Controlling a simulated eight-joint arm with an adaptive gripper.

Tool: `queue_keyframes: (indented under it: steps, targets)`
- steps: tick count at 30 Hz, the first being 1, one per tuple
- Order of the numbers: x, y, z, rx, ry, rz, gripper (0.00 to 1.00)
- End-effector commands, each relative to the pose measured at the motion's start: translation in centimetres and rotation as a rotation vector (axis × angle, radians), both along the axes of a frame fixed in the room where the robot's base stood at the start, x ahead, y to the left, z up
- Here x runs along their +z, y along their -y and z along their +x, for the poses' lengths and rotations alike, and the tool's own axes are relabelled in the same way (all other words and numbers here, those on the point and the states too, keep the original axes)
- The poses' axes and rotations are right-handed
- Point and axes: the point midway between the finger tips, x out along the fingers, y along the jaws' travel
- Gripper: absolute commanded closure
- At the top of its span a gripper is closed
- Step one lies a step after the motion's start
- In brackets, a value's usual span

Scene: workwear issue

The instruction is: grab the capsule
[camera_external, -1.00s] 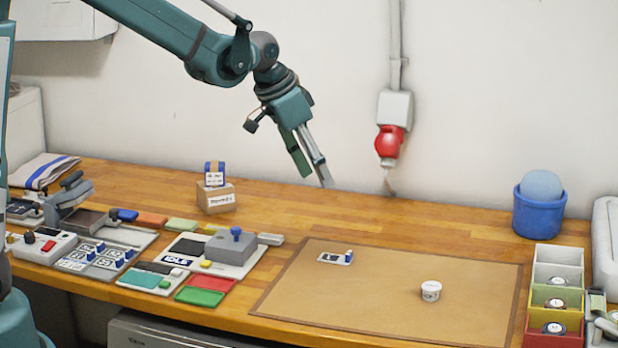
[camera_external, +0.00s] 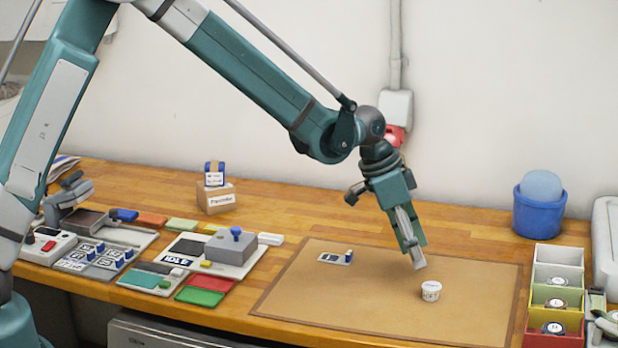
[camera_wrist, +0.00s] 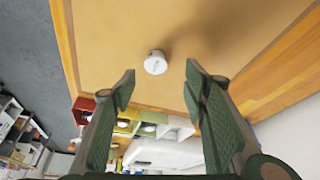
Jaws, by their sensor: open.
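The capsule (camera_external: 431,291) is a small white cup-shaped piece with dark marking on its side. It stands upright on the brown mat (camera_external: 340,305), toward the right. In the wrist view the capsule (camera_wrist: 155,63) shows ahead of and between the two fingertips, apart from both. My gripper (camera_external: 416,256) is open and empty, tilted downward, above the mat and just up and left of the capsule in the external view. In the wrist view both fingers of my gripper (camera_wrist: 160,82) are spread wide.
Coloured bins (camera_external: 540,318) with round pieces stand at the right, near a blue pot (camera_external: 538,215) with a ball. A grey block with a blue knob (camera_external: 232,247) and coloured plates fill the left.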

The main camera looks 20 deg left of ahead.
Motion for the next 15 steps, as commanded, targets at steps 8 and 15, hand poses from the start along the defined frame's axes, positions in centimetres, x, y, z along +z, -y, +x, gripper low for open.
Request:
queue_keyframes:
  steps: [8, 15]
  targets:
    - [-0.97, 1.14, -0.26, -0.018, -0.003, 0.001, 0.56]
    - [-0.96, 1.12, -0.25, -0.018, -0.003, 0.001, 0.56]
